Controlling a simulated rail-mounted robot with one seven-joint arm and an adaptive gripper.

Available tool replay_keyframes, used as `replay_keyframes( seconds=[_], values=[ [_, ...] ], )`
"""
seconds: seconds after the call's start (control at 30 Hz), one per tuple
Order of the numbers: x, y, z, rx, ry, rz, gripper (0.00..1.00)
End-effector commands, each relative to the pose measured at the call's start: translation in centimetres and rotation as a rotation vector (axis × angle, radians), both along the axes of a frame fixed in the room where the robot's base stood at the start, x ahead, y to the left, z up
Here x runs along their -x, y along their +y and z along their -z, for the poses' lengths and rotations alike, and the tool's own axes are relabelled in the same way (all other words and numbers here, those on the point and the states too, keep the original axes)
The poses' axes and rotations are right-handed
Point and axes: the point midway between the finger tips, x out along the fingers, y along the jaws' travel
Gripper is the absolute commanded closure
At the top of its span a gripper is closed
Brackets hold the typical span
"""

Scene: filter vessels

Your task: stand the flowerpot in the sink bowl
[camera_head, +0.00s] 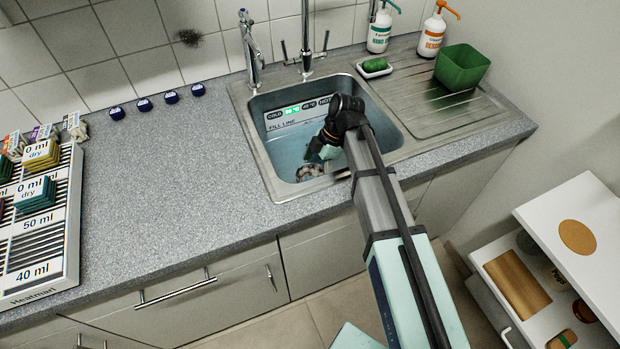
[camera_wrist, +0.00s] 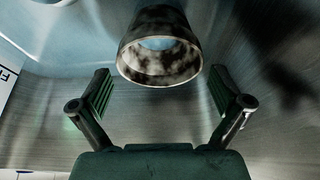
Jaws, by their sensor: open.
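A mottled brown-and-white tapered pot, which I take to be the flowerpot (camera_wrist: 160,73), shows in the wrist view just beyond my gripper (camera_wrist: 160,98). Its round mouth faces the camera. The head view shows part of the flowerpot (camera_head: 310,171) low in the sink bowl (camera_head: 283,150), partly hidden by my arm. I cannot tell whether it stands upright or is tilted. My gripper (camera_head: 320,154) is down inside the bowl, with its fingers spread to either side of the pot and nothing held between them. The fingers appear apart from the pot.
Two taps (camera_head: 250,50) rise behind the bowl. A green square container (camera_head: 461,67) stands on the drainer (camera_head: 450,115), near a green sponge in a dish (camera_head: 375,66) and two pump bottles (camera_head: 380,30). A rack (camera_head: 45,235) stands at left; the counter (camera_head: 170,180) between is mostly clear.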

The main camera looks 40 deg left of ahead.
Motion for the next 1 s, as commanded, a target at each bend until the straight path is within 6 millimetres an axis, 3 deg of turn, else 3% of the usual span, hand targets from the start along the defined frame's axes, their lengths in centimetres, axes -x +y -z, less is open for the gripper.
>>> replay_keyframes(
  seconds=[0.2,0.43,1.0],
  values=[
    [-1.5,-0.8,-3.6,-0.001,-0.002,0.002,0.0],
    [-2.3,-1.3,-6.1,-0.001,0.0,0.0,0.0],
    [-2.4,-1.5,-6.8,0.0,0.0,0.001,0.0]
  ],
)
